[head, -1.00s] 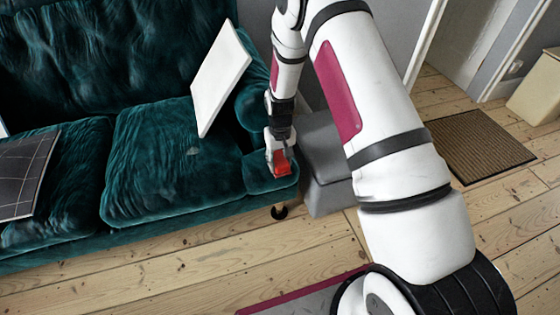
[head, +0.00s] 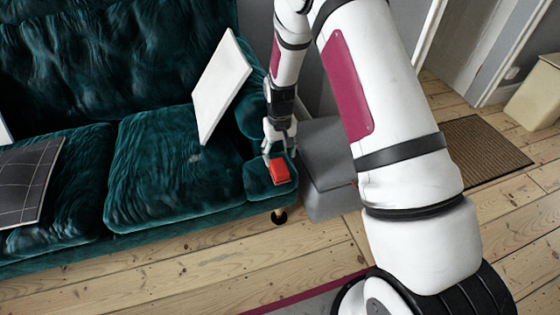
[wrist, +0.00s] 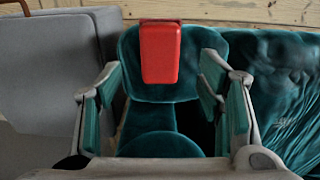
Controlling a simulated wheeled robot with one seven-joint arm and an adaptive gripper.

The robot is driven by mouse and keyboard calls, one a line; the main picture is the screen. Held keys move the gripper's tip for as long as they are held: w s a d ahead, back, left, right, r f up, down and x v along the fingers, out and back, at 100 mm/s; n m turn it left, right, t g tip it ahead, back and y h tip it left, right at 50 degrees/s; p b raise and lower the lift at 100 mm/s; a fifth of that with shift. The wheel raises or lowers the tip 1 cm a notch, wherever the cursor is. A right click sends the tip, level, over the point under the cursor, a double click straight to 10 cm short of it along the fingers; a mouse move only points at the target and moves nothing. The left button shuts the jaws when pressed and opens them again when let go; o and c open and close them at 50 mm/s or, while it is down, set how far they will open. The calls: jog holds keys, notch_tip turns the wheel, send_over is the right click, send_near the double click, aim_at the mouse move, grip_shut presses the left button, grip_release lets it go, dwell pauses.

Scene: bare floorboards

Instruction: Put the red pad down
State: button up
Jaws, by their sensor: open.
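The red pad (head: 279,171) lies on the front of the teal sofa's right armrest (head: 259,187). In the wrist view the red pad (wrist: 161,54) rests on the teal armrest end (wrist: 205,87), beyond the fingertips and between their lines. My gripper (head: 279,156) is open and empty, just behind and above the pad. In the wrist view both fingers of my gripper (wrist: 160,80) are spread wide, with a clear gap between them and the pad.
A white panel (head: 220,85) leans on the sofa seat beside the armrest. A dark checked cushion (head: 25,180) lies at the left. A grey box-like piece (head: 330,170) stands right of the armrest. Bare floorboards (head: 180,265) lie in front, and a brown mat (head: 480,150) lies at the right.

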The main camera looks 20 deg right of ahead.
jog(key=shift+r+p, duration=0.5)
jog(key=shift+r, duration=2.1)
notch_tip(320, 180, up, 12)
jog(key=f, duration=0.1)
send_over(280, 167)
jog(key=s, duration=0.4)
jog(key=s+r, duration=1.1)
jog(key=r, duration=0.2)
jog(key=s+r, duration=0.3)
jog(key=s, duration=1)
jog(key=s+r, duration=0.3)
jog(key=s, duration=1)
